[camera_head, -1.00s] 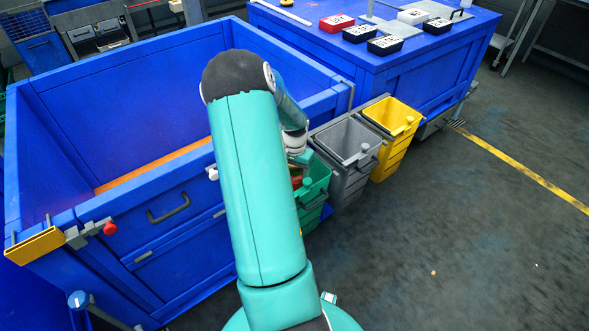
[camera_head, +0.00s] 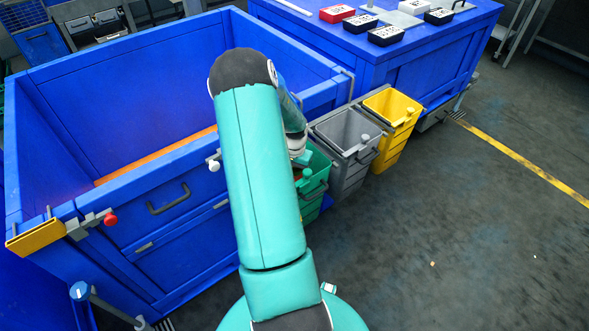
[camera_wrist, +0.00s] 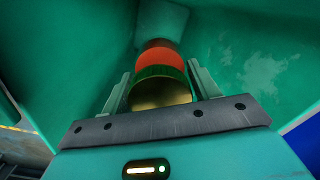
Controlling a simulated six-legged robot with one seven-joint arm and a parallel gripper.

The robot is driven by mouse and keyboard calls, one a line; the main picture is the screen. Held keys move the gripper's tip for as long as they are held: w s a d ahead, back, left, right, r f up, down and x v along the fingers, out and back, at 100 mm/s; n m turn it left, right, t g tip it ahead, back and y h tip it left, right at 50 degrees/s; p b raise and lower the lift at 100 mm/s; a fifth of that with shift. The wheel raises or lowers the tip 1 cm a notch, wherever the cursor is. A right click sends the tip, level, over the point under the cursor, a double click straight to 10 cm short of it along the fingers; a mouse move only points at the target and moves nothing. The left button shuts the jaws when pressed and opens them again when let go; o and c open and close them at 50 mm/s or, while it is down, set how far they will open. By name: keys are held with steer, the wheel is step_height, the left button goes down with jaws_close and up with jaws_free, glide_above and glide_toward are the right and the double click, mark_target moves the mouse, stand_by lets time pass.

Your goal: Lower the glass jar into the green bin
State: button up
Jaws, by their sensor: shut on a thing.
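The glass jar (camera_wrist: 160,92) shows in the wrist view, with a gold lid towards me and a red-orange band beyond it. My gripper (camera_wrist: 159,76) is shut on the jar, one finger on each side. The green walls of the bin (camera_wrist: 255,55) surround the jar and fingers in that view. In the head view the green bin (camera_head: 318,172) stands beside the blue crate, partly hidden by my teal arm. My gripper and most of the jar are hidden there. I cannot tell whether the jar touches the bin's floor.
A grey bin (camera_head: 345,137) and a yellow bin (camera_head: 393,108) stand in a row beyond the green one. A big blue crate (camera_head: 150,185) is on the left. A blue table (camera_head: 400,75) with small boxes stands behind. The floor at right is mostly clear.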

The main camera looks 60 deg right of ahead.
steer(key=shift+f, duration=4.05)
step_height(320, 180, down, 7)
steer(key=shift+w+a, duration=0.15)
steer(key=shift+a, duration=0.2)
steer(key=shift+r, duration=0.1)
steer(key=o, duration=1.3)
steer(key=shift+c, duration=0.2)
steer(key=shift+r, duration=0.1)
steer(key=r, duration=1.3)
steer(key=shift+d+r, duration=0.15)
steer(key=shift+d, duration=0.2)
steer(key=shift+s+d+r, duration=0.1)
steer(key=shift+s+r, duration=0.15)
steer(key=shift+r, duration=0.15)
